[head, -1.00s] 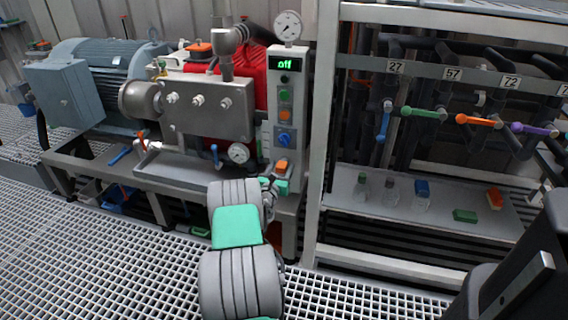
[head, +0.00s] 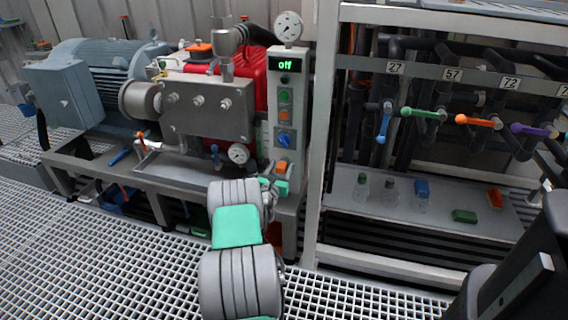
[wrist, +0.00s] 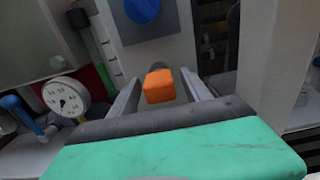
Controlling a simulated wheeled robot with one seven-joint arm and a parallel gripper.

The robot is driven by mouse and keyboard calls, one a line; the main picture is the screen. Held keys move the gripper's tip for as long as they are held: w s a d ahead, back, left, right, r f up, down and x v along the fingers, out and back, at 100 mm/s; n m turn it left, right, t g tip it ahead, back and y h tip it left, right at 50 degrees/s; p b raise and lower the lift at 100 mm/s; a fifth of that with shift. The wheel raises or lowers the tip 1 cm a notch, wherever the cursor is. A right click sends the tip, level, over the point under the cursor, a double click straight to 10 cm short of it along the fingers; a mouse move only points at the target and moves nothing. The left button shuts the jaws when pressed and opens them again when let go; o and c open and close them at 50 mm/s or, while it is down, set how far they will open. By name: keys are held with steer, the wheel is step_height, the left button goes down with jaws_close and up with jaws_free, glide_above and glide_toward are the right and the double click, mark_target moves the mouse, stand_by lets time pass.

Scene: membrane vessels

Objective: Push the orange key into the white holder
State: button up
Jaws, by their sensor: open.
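The orange key (wrist: 159,86) is a small block in front of the lower panel, below a blue knob (wrist: 142,8). In the head view the key (head: 282,168) shows near the bottom of the control column. My gripper (wrist: 163,82) is open, with one finger on each side of the key; I cannot tell whether either finger touches it. In the head view my gripper (head: 272,186) is at the foot of the column, partly hidden by my arm. I cannot make out a distinct white holder; the area behind the key is mostly hidden.
The control column (head: 274,140) carries a lit "off" display (head: 285,64) and coloured buttons. A round gauge (wrist: 66,97) and a blue lever (wrist: 20,112) are left of my gripper. A white rack post (head: 318,130) stands close on the right.

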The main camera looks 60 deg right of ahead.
mark_target(280, 171)
steer(key=shift+c, duration=0.6)
jaws_close()
steer(key=shift+a, duration=0.1)
steer(key=shift+s+a+p, duration=0.25)
steer(key=shift+a, duration=1.2)
steer(key=shift+s+a+p, duration=0.2)
steer(key=shift+a+p, duration=0.05)
steer(key=shift+a, duration=1.15)
